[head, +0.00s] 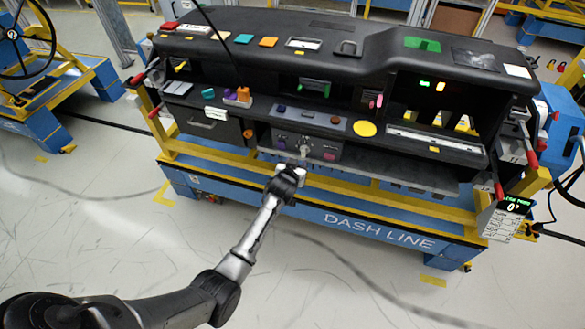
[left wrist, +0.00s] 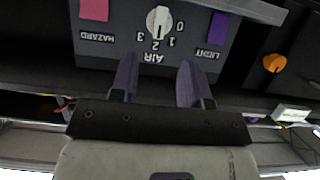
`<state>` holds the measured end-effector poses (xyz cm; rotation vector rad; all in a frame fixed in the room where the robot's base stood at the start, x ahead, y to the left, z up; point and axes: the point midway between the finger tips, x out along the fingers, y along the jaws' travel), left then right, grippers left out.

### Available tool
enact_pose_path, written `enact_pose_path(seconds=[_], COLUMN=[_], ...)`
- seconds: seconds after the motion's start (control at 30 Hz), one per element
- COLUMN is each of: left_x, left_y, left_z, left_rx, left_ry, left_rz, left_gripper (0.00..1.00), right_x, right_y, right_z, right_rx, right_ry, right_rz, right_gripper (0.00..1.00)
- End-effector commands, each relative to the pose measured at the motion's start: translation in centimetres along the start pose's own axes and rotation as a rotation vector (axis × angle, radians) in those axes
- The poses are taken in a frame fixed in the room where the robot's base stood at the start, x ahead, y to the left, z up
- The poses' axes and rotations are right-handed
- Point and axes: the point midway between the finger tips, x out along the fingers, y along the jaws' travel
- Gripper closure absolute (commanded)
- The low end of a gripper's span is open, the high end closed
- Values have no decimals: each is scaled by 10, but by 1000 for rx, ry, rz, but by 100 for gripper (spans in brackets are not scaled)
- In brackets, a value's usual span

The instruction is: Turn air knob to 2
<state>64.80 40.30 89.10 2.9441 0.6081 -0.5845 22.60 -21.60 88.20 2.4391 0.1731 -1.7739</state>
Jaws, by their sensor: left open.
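The air knob (left wrist: 159,22) is a white knob on a dark panel (left wrist: 110,57), which appears upside down in the left wrist view. The marks 0, 1, 2, 3 and the word AIR lie around it. Its grip is nearly upright there; I cannot tell for sure which number it points at. In the head view the knob (head: 304,149) shows small on the dashboard's lower middle panel. My left gripper (left wrist: 157,66) is open and empty, its two fingers apart just short of the knob, not touching it. It also shows in the head view (head: 291,168), partly hidden by its wrist.
A pink HAZARD button (left wrist: 94,10) and a purple LIGHT button (left wrist: 218,28) flank the knob. An orange knob (left wrist: 274,63) is off to the side. A ledge overhangs the panel. The blue and yellow stand (head: 340,217) runs below the dashboard; the floor before it is clear.

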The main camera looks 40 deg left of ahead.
Motion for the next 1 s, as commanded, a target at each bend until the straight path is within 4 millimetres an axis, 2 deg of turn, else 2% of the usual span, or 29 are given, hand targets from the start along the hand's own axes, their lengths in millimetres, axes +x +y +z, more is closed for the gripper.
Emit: enact_pose_path(seconds=[0.03, 0.2, 0.4, 1.0], left_x=[-10, -31, -46, -49], left_y=[0, 0, 0, 0], left_z=[-1, 0, 0, 0], left_rx=[-1, 0, 0, 0], left_ry=[0, 0, 1, 0], left_rz=[1, 0, 0, 0], left_gripper=[57, 57, 57, 57], right_x=[-4, -8, -11, -11], right_y=[1, 2, 3, 0], right_z=[-1, -2, -3, -4], right_rx=[-2, -7, -9, 0], right_ry=[0, -1, -2, 0], right_rz=[1, 6, 7, 0], right_gripper=[100, 100, 100, 100])
